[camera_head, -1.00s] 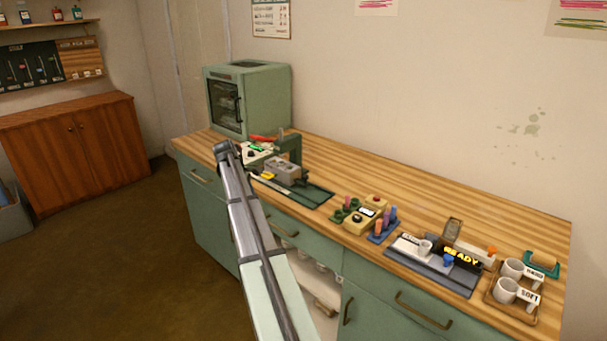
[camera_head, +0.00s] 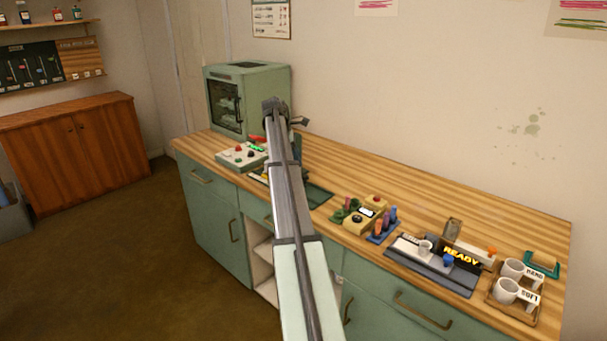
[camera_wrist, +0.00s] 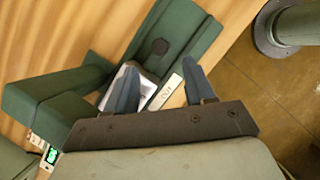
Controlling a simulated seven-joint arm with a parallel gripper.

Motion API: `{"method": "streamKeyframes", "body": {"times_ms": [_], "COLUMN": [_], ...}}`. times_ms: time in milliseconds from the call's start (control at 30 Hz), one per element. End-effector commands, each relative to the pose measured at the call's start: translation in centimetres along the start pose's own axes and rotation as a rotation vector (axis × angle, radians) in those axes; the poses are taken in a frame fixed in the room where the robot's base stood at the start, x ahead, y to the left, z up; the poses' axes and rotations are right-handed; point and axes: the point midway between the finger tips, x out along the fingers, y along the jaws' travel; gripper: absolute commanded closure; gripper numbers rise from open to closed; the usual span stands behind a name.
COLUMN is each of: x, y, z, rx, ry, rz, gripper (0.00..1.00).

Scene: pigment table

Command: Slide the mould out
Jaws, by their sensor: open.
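In the wrist view my gripper (camera_wrist: 159,63) is open, its two dark fingers spread above the green press (camera_wrist: 190,25). A pale block (camera_wrist: 147,90), which looks like the mould, lies below and partly behind the left finger. A small lettered plate (camera_wrist: 168,92) shows between the fingers. I cannot tell whether either finger touches the block. In the head view my arm covers most of the press and the mould; the right end of the green press base (camera_head: 318,196) shows beside it.
A green oven (camera_head: 247,98) stands behind at the left. A control box (camera_head: 240,156) with coloured buttons sits in front of it. The counter's back strip (camera_head: 400,190) is clear.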

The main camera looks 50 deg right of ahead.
Motion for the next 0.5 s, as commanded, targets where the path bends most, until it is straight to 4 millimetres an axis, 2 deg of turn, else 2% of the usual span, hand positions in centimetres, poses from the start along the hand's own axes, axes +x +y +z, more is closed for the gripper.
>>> {"method": "streamKeyframes", "body": {"times_ms": [100,300,500], "x": [2.3,5.3,7.1], "y": [-0.1,-0.1,0.0], "z": [0.0,0.0,0.0], "rx": [0.0,0.001,0.001], "ry": [0.0,0.001,0.001], "rz": [-0.002,-0.001,0.001], "gripper": [0.46,0.46,0.46]}}
